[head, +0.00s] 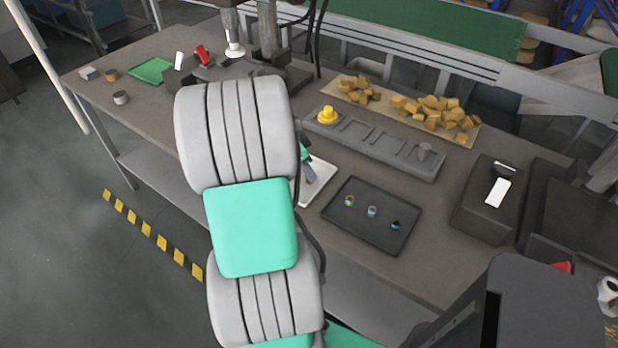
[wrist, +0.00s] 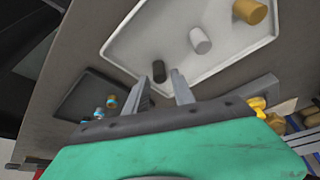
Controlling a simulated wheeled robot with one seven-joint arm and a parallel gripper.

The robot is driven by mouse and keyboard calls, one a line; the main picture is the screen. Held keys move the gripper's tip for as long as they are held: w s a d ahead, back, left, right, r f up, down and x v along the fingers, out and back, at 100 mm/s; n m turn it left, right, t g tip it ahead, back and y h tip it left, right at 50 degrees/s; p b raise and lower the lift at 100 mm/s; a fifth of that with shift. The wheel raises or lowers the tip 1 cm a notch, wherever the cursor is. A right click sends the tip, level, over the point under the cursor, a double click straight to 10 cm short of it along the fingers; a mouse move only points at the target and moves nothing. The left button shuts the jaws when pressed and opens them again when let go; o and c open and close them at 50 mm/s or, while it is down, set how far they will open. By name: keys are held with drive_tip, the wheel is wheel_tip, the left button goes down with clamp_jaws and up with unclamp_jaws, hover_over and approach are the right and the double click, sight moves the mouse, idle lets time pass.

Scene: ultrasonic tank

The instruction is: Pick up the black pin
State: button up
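The black pin (wrist: 158,70) stands on a white tray (wrist: 130,45) in the wrist view, at the near end of a row with a white pin (wrist: 200,41) and a gold pin (wrist: 250,11). My gripper (wrist: 160,76) is open, its two grey fingers apart. The black pin shows in the gap between the fingertips; whether it is down between them or just beyond them, I cannot tell. In the head view my arm hides the pins and most of the white tray (head: 322,185). Only a small part of my gripper shows there beside the arm.
A black tray (head: 345,222) with three small ringed parts lies right of the white tray. Behind it is a grey slotted fixture (head: 400,165) with a yellow knob (head: 327,116). Wooden-looking blocks (head: 432,110) lie further back. A dark box (head: 485,215) stands at right.

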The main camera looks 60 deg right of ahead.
drive_tip(key=x, duration=0.2)
drive_tip(key=shift+d+f, duration=0.1)
drive_tip(key=shift+f, duration=0.2)
drive_tip(key=shift+c, duration=0.3)
clamp_jaws()
